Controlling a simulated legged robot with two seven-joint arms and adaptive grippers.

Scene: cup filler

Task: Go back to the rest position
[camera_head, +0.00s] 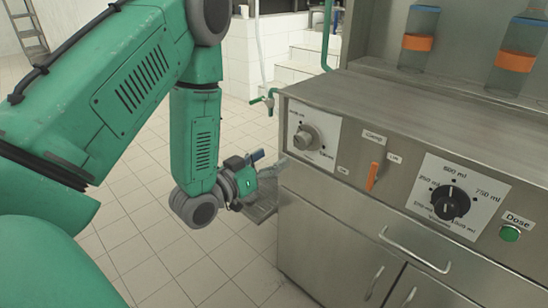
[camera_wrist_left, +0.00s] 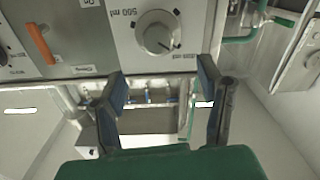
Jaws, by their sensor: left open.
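My left gripper (camera_head: 268,160) is at the end of the green arm, beside the left end of the steel cup filler (camera_head: 345,225). In the left wrist view the two blue-tipped fingers of this gripper (camera_wrist_left: 162,85) are spread apart with nothing between them. The grey knob (camera_head: 307,138) on the filler's left panel is in front of it; a knob (camera_wrist_left: 156,35) also shows above the fingers in the wrist view. My right gripper is in neither view.
The filler's front carries an orange lever (camera_head: 374,176), a black dial (camera_head: 451,202) and a green Dose button (camera_head: 510,233). A green tap (camera_head: 268,99) sticks out at its left end. White tiled steps (camera_head: 300,62) stand behind. Open tiled floor (camera_head: 150,235) lies left of the filler.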

